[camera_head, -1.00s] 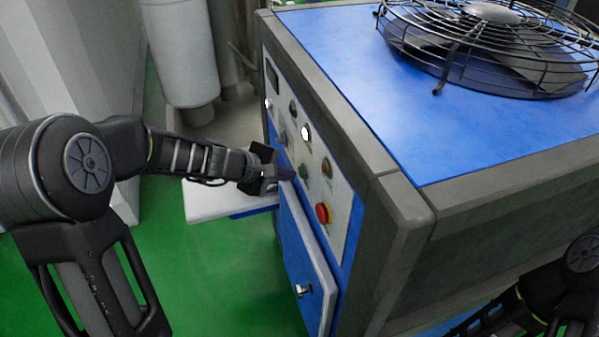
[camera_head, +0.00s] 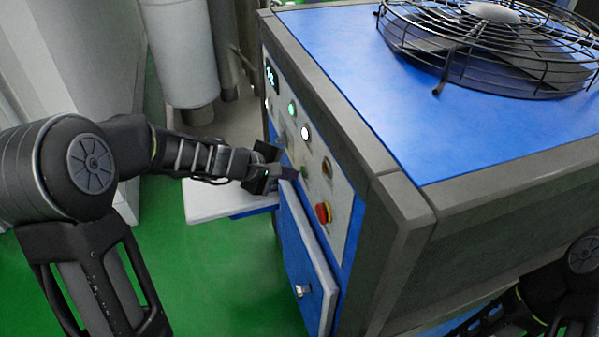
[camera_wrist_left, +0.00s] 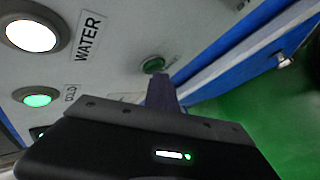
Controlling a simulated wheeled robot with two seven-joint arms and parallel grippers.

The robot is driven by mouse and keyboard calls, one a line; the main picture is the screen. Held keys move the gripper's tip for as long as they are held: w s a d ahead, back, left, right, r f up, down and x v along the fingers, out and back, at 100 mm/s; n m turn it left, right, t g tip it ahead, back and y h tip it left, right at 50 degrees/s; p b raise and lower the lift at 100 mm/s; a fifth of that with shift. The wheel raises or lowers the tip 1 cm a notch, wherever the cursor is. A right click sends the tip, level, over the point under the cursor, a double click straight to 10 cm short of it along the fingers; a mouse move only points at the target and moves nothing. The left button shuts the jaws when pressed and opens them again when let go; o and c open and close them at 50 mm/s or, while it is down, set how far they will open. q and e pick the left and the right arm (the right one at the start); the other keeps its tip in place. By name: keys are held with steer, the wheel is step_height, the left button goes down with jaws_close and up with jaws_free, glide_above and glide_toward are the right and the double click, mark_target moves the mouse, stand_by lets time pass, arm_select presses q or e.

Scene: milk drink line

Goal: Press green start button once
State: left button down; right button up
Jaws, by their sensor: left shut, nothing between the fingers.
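The green start button (camera_head: 305,172) is on the grey control panel (camera_head: 338,190) of the blue machine, and also shows in the left wrist view (camera_wrist_left: 153,65). My left gripper (camera_head: 290,173) is shut and empty, with its tips right by the button. In the left wrist view the closed fingers (camera_wrist_left: 161,90) end just below the button; I cannot tell whether they touch it. My right gripper is out of view; only part of that arm shows at the lower right.
A lit green lamp (camera_head: 292,108), a lit white lamp (camera_head: 305,132) and a lit display (camera_head: 271,75) are on the panel. A red knob (camera_head: 323,212) sits lower down. A door (camera_head: 305,260) stands out below the panel. A fan (camera_head: 490,50) is on top.

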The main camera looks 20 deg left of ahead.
arm_select(q)
steer(key=shift+s+a, duration=0.5)
steer(key=shift+a, duration=0.15)
steer(key=shift+a, duration=0.1)
steer(key=s+a, duration=0.1)
steer(key=a, duration=0.1)
steer(key=s+a, duration=0.1)
steer(key=s, duration=0.1)
steer(key=shift+a+b, duration=0.35)
steer(key=shift+a, duration=0.05)
stand_by(0.9)
